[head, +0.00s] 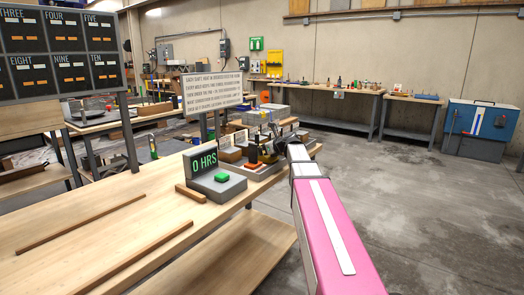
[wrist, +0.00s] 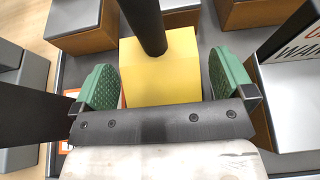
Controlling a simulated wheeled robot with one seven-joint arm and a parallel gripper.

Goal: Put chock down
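The chock appears to be the yellow block (wrist: 160,72) with a black rod (wrist: 150,22) rising from it. In the wrist view it lies between the two green finger pads of my gripper (wrist: 165,82). The pads are wide apart, with a narrow gap showing at each side of the block, so the gripper looks open around it.
Wooden blocks with grey tops (wrist: 75,25) stand close by. A sign (wrist: 290,95) is right of my gripper. A grey timer box reading "0 HRS" (head: 213,177) with a green button stands left of the tray. The bench's near part (head: 90,225) is mostly clear, with wooden strips.

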